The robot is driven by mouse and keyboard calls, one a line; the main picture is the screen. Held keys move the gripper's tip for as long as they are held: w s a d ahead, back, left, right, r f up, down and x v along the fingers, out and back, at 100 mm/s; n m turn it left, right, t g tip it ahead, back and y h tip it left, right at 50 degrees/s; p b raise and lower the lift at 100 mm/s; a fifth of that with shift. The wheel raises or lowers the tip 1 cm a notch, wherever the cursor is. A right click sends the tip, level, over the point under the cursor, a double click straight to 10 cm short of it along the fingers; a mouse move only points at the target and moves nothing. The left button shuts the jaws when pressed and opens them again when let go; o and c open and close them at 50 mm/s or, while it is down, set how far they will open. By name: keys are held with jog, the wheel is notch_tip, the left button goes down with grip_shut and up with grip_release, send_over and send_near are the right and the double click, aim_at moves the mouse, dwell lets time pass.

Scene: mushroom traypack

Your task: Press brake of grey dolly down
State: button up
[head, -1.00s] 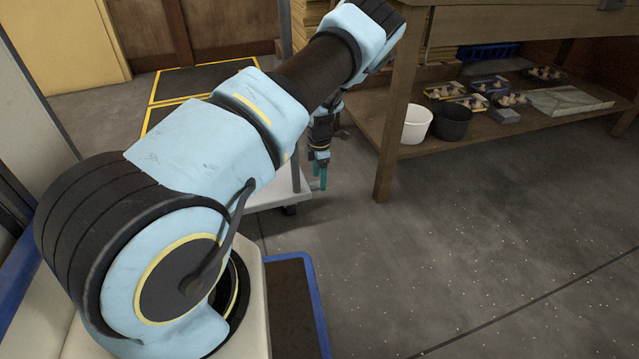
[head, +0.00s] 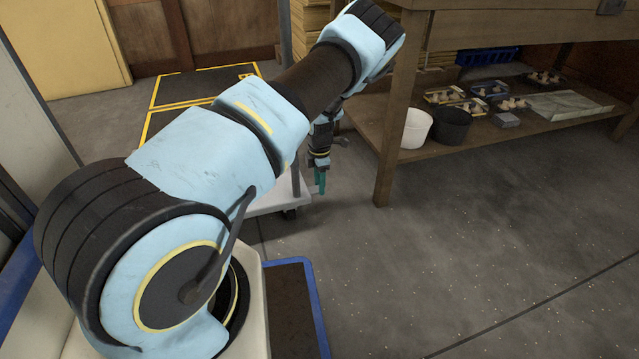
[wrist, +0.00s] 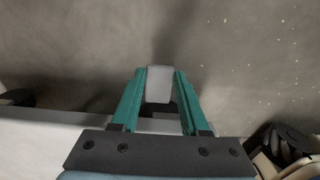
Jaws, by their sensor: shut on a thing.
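The grey dolly's flat deck (head: 268,204) shows low behind my arm in the head view, with a dark caster (head: 290,213) at its near right corner. In the wrist view its pale deck edge (wrist: 50,135) runs across the lower left. A light grey tab, seemingly the brake (wrist: 159,86), sticks out past that edge. My gripper (head: 320,188) points down at the dolly's right side. In the wrist view its teal fingers stand on both sides of the tab, shut on it. The brake is too small to make out in the head view.
A wooden table with a thick leg (head: 386,150) stands right of the dolly. Its lower shelf holds a white bucket (head: 416,128), a black bucket (head: 452,125) and several mushroom trays. The floor (head: 470,250) at the right is clear.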

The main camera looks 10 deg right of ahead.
grip_shut()
jog(key=shift+d, duration=0.1)
jog(key=shift+d+f+y, duration=0.1)
jog(key=shift+f+y, duration=0.15)
jog(key=shift+y, duration=0.25)
jog(key=shift+d+f+y+b, duration=0.15)
jog(key=shift+f+y+b, duration=0.6)
jog(key=shift+y, duration=0.25)
jog(key=y+b, duration=0.1)
jog(key=b, duration=0.1)
jog(key=shift+w+f+g+y+b, duration=0.1)
jog(key=shift+f+g+y+b, duration=0.2)
jog(key=shift+f+y+b, duration=0.2)
jog(key=shift+y+b, duration=0.5)
jog(key=shift+b, duration=0.15)
